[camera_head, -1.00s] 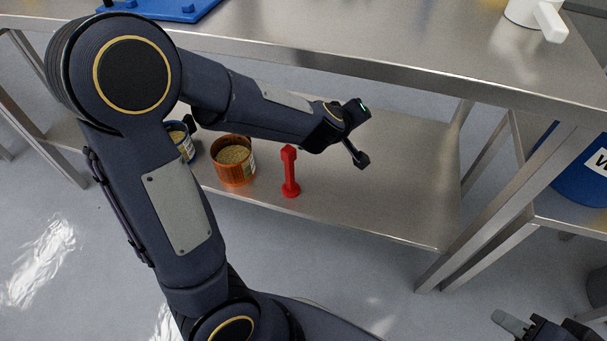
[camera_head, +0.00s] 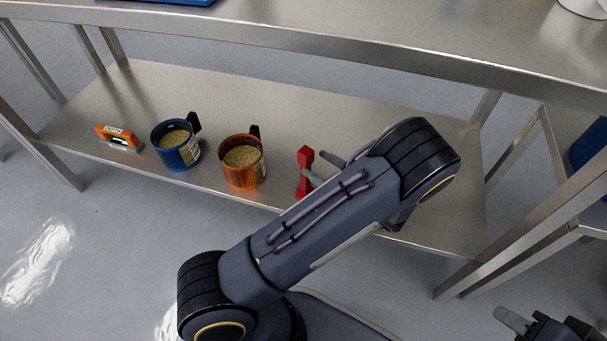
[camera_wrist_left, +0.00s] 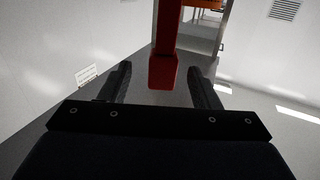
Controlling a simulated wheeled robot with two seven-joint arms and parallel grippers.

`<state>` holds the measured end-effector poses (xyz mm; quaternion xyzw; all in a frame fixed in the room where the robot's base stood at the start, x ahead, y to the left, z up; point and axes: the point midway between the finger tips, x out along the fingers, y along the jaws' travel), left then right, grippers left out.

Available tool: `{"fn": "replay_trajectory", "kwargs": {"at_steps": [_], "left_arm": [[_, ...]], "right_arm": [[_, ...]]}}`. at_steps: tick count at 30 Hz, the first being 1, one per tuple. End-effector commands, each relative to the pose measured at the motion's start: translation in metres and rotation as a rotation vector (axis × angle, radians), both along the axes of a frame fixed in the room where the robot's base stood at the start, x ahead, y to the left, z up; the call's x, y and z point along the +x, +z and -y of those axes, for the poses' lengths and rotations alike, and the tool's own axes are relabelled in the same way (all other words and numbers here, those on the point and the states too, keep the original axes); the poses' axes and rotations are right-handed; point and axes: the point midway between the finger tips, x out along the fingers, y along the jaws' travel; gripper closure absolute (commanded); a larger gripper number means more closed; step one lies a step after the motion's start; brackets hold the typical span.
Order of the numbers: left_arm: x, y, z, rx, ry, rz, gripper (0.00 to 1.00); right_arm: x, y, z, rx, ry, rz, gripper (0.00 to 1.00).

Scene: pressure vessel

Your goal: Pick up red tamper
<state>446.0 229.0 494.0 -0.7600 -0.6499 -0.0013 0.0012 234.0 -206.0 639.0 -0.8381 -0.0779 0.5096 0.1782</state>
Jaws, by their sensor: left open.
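The red tamper (camera_head: 305,158) stands upright on the lower shelf, partly covered by my left gripper. My left gripper (camera_head: 314,164) is open at its right side, with one finger in front of the tamper and the other beyond it. In the left wrist view the tamper (camera_wrist_left: 164,68) appears between the two open fingers, with no clear contact on either side. My right gripper (camera_head: 540,323) shows only partly at the bottom right, and its jaw state is unclear.
An orange tin (camera_head: 240,174) stands left of the tamper, with a blue tin (camera_head: 178,156) and an orange level-like tool (camera_head: 118,139) further left. The steel table top (camera_head: 300,42) overhangs the shelf (camera_head: 235,100). A table leg (camera_head: 520,215) stands at right.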

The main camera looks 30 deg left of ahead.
Motion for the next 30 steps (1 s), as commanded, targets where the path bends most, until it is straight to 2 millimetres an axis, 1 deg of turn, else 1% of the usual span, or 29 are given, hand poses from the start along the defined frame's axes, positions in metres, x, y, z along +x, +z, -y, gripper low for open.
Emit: {"fn": "replay_trajectory", "kwargs": {"at_steps": [1, 5, 9, 12, 16, 22, 30], "left_arm": [[0.0, -0.002, -0.007, 0.0, 0.002, -0.001, 0.44], [0.001, 0.0, -0.021, -0.001, 0.002, 0.0, 0.44], [0.002, 0.004, -0.043, -0.003, 0.002, 0.002, 0.44], [0.004, 0.005, -0.056, -0.002, 0.002, 0.001, 0.44], [0.006, 0.006, -0.063, -0.003, 0.0, 0.001, 0.44], [0.006, 0.007, -0.063, -0.003, -0.001, 0.0, 0.44], [0.006, 0.007, -0.063, -0.003, -0.001, 0.0, 0.79]], "right_arm": [[0.0, -0.004, 0.0, 0.0, 0.0, 0.0, 0.64], [0.0, -0.011, 0.0, 0.0, 0.0, 0.0, 0.64], [0.0, -0.023, 0.0, 0.0, 0.0, 0.0, 0.64], [0.0, -0.026, 0.0, 0.0, 0.0, 0.0, 0.64], [0.0, -0.027, 0.0, 0.0, 0.0, 0.0, 0.64], [0.0, -0.026, 0.0, 0.0, 0.0, 0.0, 0.64], [0.0, -0.026, 0.0, 0.0, 0.0, 0.0, 0.64]]}}
